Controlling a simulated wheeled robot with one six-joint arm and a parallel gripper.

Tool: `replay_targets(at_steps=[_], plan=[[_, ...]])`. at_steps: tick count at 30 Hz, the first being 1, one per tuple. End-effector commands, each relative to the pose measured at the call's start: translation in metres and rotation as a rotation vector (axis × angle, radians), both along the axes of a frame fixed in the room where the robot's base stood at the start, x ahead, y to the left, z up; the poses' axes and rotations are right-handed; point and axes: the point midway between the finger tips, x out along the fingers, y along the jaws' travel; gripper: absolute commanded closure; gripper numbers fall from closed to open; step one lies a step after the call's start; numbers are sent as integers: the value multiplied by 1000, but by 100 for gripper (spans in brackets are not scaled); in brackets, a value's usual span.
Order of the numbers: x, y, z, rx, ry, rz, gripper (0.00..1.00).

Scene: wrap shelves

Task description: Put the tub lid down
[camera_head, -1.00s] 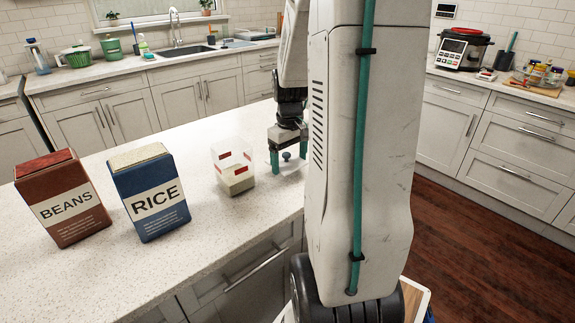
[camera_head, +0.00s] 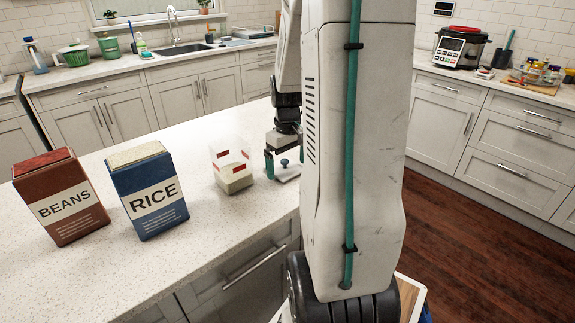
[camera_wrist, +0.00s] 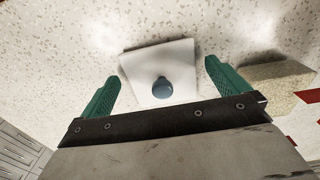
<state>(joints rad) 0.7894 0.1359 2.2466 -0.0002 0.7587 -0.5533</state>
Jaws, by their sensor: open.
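The tub lid (camera_head: 288,174) is a pale square plate with a blue-grey round knob. It lies on the speckled counter just right of the clear tub. In the wrist view the lid (camera_wrist: 135,68) lies flat with its knob between and below my fingers. My gripper (camera_head: 277,158) is open above the lid, and its green fingers (camera_wrist: 160,88) stand well apart on either side of the knob, holding nothing. The clear tub (camera_head: 232,167) has red marks and pale grain in its bottom, and its top is uncovered. My arm hides part of the lid's right side.
A blue rice box (camera_head: 148,190) and a red-brown beans box (camera_head: 61,197) stand on the counter (camera_head: 200,255) left of the tub. The tub's grain (camera_wrist: 275,83) shows close to my right finger in the wrist view. The counter's front stretch is clear.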

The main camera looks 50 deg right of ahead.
Motion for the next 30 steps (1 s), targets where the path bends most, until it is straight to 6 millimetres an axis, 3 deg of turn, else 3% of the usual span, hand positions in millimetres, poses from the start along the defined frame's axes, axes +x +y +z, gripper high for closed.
replay_targets(at_steps=[12,20,23,25,30], plan=[[0,0,86,-3,-3,0,0],[1,4,113,-1,-2,4,0],[4,28,124,-7,-9,21,0],[6,60,134,-14,-17,44,0],[-13,168,156,-29,-51,118,0]])
